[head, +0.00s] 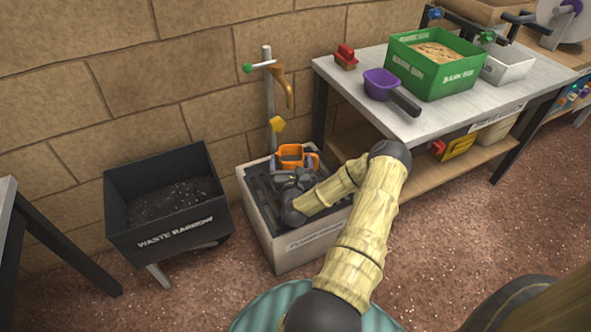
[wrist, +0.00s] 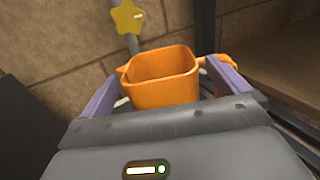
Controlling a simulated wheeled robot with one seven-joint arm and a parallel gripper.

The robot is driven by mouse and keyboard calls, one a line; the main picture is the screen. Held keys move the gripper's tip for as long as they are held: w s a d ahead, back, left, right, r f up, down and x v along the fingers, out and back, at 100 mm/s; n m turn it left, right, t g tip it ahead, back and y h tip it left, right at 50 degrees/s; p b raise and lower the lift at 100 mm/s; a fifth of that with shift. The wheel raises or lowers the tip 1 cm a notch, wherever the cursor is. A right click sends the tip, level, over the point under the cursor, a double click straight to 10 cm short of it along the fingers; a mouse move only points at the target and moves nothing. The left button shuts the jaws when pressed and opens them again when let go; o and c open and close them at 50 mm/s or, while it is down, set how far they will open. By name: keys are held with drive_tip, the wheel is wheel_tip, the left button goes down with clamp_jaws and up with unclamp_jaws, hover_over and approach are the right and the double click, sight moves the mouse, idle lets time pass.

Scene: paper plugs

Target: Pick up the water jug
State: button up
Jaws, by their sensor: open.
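The orange water jug (head: 291,153) stands in the grey trough-like basin (head: 252,212) below the wall tap. In the wrist view the jug (wrist: 163,92) is upright and open at the top, with orange parts sticking out at its left and right sides. My gripper (head: 294,162) reaches over the basin from the front. In the wrist view its two purple fingers (wrist: 165,88) are spread, one on each side of the jug. I cannot tell whether either finger touches it. The jug's lower front is hidden behind my gripper body.
The tap (head: 277,78) stands on a post behind the basin, with a yellow star-shaped piece (head: 277,124) on it. A black waste barrow (head: 165,210) is close on the left. A bench (head: 440,122) on the right holds a green bin (head: 432,66) and a purple scoop (head: 382,84).

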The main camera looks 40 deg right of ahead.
drive_tip(key=shift+b+x, duration=0.35)
drive_tip(key=shift+x, duration=0.85)
drive_tip(key=shift+w+d+f, duration=0.1)
drive_tip(key=c, duration=1.5)
drive_tip(key=shift+o, duration=0.2)
wheel_tip(320, 180, up, 10)
drive_tip(key=p, duration=0.5)
